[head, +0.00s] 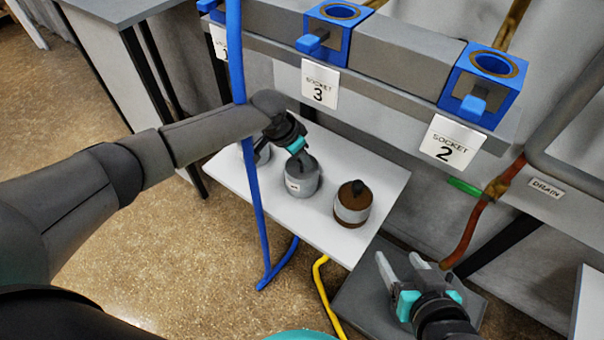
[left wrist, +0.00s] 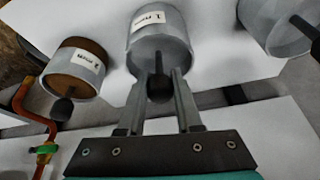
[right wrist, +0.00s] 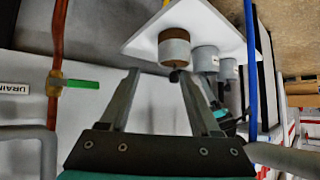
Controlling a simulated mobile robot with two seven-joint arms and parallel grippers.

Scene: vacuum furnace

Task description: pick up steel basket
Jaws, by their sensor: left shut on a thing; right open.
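A grey metal cylindrical basket (head: 301,181) with a small white label stands in the middle of the white table (head: 352,242). My left gripper (head: 299,153) is shut on the dark knob on its top. In the left wrist view the knob sits between the fingers, with the labelled grey basket (left wrist: 160,45) beyond. A brown basket with a grey band (head: 352,206) and a dark knob stands to its right. Another grey basket (head: 261,154) is partly hidden behind my left arm. My right gripper (head: 404,266) is open and empty, low and right of the table.
A rack with blue sockets (head: 492,80) and labels SOCKET 2 and 3 runs above the table's back. A blue hose (head: 256,190) hangs in front. A yellow hose (head: 323,295) lies below. A reddish pipe (head: 470,228) is at the right, near the DRAIN label.

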